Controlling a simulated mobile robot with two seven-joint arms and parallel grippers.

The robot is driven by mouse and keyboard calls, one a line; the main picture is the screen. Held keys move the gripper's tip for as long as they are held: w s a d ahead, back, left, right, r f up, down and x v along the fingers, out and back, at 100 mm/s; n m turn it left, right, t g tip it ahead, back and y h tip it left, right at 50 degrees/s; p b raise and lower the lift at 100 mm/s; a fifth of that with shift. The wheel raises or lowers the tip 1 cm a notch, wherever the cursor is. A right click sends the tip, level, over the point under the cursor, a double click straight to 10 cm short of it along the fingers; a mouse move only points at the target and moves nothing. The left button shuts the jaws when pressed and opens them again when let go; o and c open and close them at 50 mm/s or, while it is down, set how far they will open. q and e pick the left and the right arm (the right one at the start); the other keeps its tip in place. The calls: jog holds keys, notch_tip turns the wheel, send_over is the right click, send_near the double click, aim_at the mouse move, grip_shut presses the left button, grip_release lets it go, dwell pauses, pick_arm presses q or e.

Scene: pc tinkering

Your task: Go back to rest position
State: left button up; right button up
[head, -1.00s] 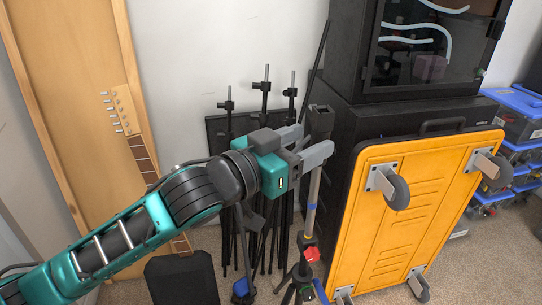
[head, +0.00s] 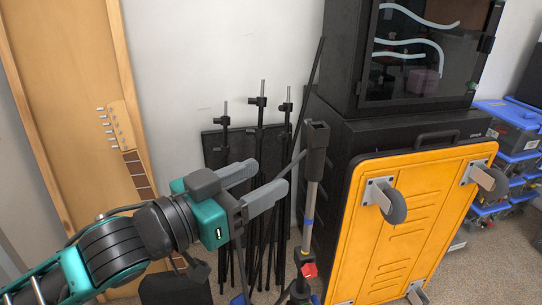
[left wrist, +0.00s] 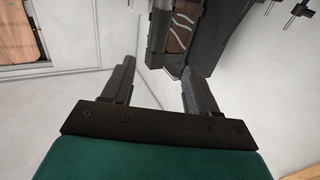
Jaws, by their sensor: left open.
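My left gripper (head: 262,184) comes in from the left in the head view. Its two grey fingers are apart with nothing between them. It is in front of the black stands and left of a pole with a dark top (head: 316,150), apart from that pole. In the left wrist view the same gripper (left wrist: 158,85) shows its two dark fingers spread with empty space between them. My right gripper is not in view.
An orange wheeled platform (head: 400,235) leans against a black cabinet (head: 335,125). Black stands (head: 259,130) stand by the white wall. A guitar (head: 127,135) leans at left. Blue-lidded bins (head: 514,113) are stacked at right.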

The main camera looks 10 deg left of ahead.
pick_arm(q)
jog(key=a+f+n+y+p, duration=0.1)
jog(key=a+f+n+y, duration=0.15)
jog(key=f, duration=0.65)
jog(key=a+f+n+y+p, duration=0.2)
jog(key=a+f+y, duration=0.15)
jog(key=f, duration=0.55)
jog(key=s+a+f+g+y, duration=0.3)
jog(key=s+f, duration=0.7)
jog(key=f, duration=0.4)
jog(key=shift+s+n+y+p, duration=0.3)
jog(key=shift+s+n+p, duration=0.05)
jog(key=shift+s+n, duration=0.1)
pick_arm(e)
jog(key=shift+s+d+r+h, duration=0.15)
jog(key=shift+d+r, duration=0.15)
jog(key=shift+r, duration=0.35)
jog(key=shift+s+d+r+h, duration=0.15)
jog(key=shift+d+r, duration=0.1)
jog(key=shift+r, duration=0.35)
pick_arm(q)
jog(key=shift+w+a, duration=0.1)
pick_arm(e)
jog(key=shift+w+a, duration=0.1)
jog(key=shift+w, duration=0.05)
